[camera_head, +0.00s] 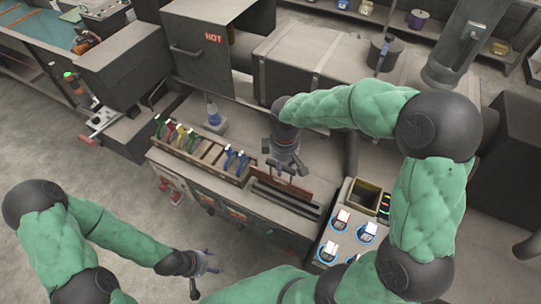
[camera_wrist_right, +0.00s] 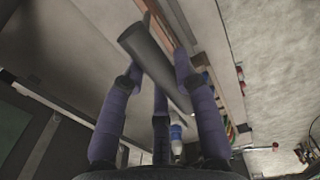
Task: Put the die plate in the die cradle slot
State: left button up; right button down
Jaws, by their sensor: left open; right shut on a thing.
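The reddish-brown die plate (camera_head: 283,184) is below my right gripper (camera_head: 285,166), at the die cradle with its long dark slots (camera_head: 283,204). I cannot tell whether the plate is in a slot or just above it. In the right wrist view my right gripper (camera_wrist_right: 160,62) is shut around a dark grey round bar (camera_wrist_right: 152,55), seemingly the plate's handle. A brown strip shows beyond the fingertips there; I cannot tell whether it is the plate. My left gripper (camera_head: 205,276) is open and empty, low in front of the bench, away from the plate.
A rack of coloured-handled tools (camera_head: 195,145) stands left of the cradle, with a blue-and-white bottle (camera_head: 213,115) behind it. A panel with several blue-ringed switches (camera_head: 345,228) and a square bin (camera_head: 364,196) are at right. A box marked HOT (camera_head: 205,45) stands behind.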

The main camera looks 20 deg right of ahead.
jog(key=shift+s+d+f, duration=0.3)
jog(key=shift+d+f, duration=0.15)
jog(key=shift+f, duration=0.2)
jog(key=shift+s+d+f, duration=0.3)
jog(key=shift+d+f, duration=0.1)
jog(key=shift+f, duration=0.25)
jog(key=shift+s+d+f+b, duration=0.1)
jog(key=shift+f+b, duration=0.2)
jog(key=shift+f, duration=0.65)
jog(key=shift+s+d+f+b, duration=0.1)
jog(key=shift+f+b, duration=0.15)
jog(key=shift+f, duration=0.75)
jog(key=c, duration=0.9)
grip_release()
jog(key=shift+c, duration=0.2)
jog(key=shift+s, duration=0.1)
notch_tip(320, 180, up, 12)
jog(key=p, duration=0.2)
